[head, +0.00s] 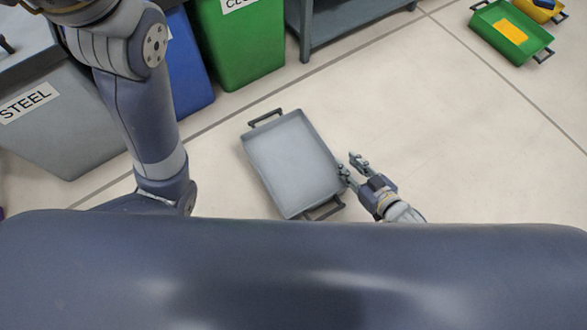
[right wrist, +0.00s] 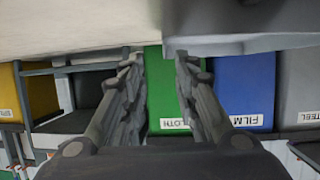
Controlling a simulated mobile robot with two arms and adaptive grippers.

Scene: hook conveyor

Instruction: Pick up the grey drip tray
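The grey drip tray (head: 290,160) is a shallow rectangular pan lying on the floor in the middle of the head view. It has a dark handle at its far-left end and another at its near-right end. My right gripper (head: 350,166) is just beside the tray's right side, near the near-right handle. Its fingers are apart with nothing between them; I cannot tell whether one touches the rim. In the right wrist view the open fingers (right wrist: 158,80) show, with a grey edge, apparently the tray (right wrist: 245,42), at upper right. My left gripper is not in view.
A grey STEEL bin (head: 65,125), a blue bin (head: 190,65) and a green bin (head: 238,50) stand behind and left. A grey shelf (head: 340,25) stands at the back. A green tray (head: 510,35) lies far right.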

